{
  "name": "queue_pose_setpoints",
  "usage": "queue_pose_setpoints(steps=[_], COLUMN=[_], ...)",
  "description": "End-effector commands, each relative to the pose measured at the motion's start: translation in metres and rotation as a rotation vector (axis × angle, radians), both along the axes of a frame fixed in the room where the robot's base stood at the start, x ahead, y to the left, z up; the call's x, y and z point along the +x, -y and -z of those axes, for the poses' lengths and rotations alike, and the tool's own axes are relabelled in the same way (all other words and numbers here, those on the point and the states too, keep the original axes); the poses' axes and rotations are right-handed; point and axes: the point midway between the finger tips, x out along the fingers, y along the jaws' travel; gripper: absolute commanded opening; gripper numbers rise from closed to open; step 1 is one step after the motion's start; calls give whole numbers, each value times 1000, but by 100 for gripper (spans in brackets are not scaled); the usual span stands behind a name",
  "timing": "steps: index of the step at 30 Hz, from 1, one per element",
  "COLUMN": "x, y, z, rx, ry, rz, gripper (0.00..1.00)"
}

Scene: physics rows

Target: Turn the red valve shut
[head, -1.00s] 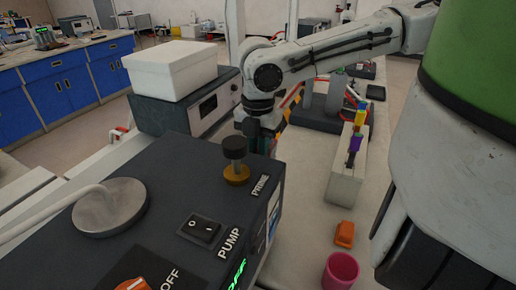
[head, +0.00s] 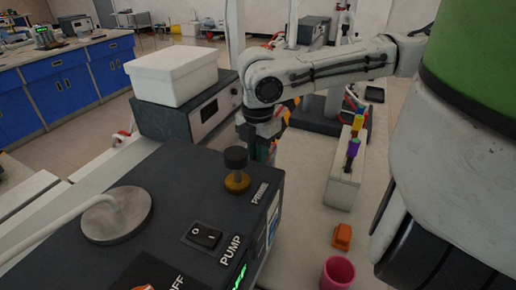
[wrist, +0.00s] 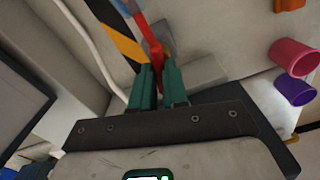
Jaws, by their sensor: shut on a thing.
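The red valve's handle (wrist: 151,36) shows in the wrist view as a red bar running up from between my fingers. My gripper (wrist: 158,76) has green fingers closed around the lower end of this bar. A yellow-and-black striped strip (wrist: 118,38) lies just left of the handle. In the head view my gripper (head: 262,150) points down behind the dark pump box, which hides its fingertips and most of the valve. The valve's body and the handle's full angle cannot be made out.
The pump box (head: 150,225) with a brass-and-black knob (head: 236,170) stands in front. A white box (head: 172,72) sits on an instrument at the left. A pale rack (head: 343,185), an orange piece (head: 342,236) and a pink cup (head: 338,272) stand on the bench at the right.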

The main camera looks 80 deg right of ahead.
Motion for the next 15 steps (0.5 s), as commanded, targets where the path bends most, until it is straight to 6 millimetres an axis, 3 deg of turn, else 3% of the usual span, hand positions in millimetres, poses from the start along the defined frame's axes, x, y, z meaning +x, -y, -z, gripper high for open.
queue_pose_setpoints(steps=[15], x=[0], y=[-1], z=[-3], rx=[5], ry=[1], rz=[493], gripper=[0])
